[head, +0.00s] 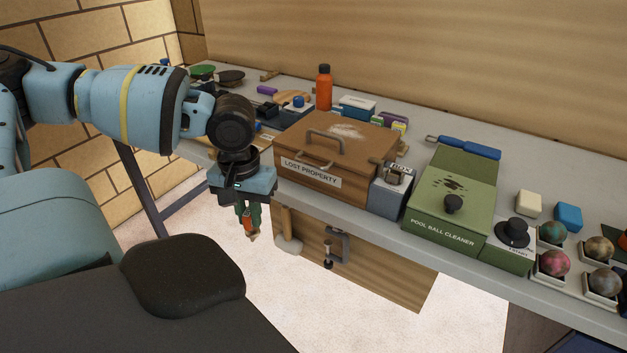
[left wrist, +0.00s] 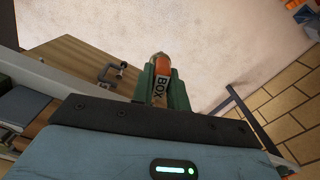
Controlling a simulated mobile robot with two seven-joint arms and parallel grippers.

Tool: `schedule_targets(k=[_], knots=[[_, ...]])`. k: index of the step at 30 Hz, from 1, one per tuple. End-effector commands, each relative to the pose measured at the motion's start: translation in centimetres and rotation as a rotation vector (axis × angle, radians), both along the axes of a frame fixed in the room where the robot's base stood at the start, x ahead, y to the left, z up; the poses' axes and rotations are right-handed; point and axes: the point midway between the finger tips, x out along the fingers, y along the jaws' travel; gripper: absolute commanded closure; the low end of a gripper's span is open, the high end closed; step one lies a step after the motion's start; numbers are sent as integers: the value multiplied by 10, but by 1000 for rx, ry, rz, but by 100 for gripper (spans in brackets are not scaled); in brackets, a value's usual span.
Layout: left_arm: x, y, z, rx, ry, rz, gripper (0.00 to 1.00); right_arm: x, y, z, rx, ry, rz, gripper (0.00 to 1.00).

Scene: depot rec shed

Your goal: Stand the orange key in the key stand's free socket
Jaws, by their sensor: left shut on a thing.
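My left gripper (head: 248,222) points down in front of the bench, below the height of its top. Its green fingers are shut on the orange key (head: 248,224), which hangs clear of everything. In the left wrist view the orange key (left wrist: 161,66) shows between the fingers, with a white label reading BOX; the fingers hide part of it. A grey block (head: 388,200) with a metal part and a BOX label on top stands right of the brown box. It looks like the key stand, but I cannot make out its free socket. My right gripper is not in view.
The brown LOST PROPERTY box (head: 355,145) and green POOL BALL CLEANER (head: 455,195) flank the grey block closely. A mallet (head: 288,230) and clamp (head: 335,245) hang on the wooden panel below the bench edge. Pool balls in trays (head: 553,263) stand at the right.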

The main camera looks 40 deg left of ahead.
Motion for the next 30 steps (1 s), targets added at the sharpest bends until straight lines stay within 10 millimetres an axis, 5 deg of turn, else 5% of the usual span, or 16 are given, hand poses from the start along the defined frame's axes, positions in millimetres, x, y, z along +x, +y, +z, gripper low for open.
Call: schedule_targets(k=[8,15,24,30], knots=[[-14,-23,-38,-11,-8,12,100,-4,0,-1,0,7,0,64],[-4,-80,-56,-6,-9,-100,100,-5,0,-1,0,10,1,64],[20,-171,-48,1,-8,-367,100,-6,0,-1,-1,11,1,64],[26,-208,-36,3,-4,-506,100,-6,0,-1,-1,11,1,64]])
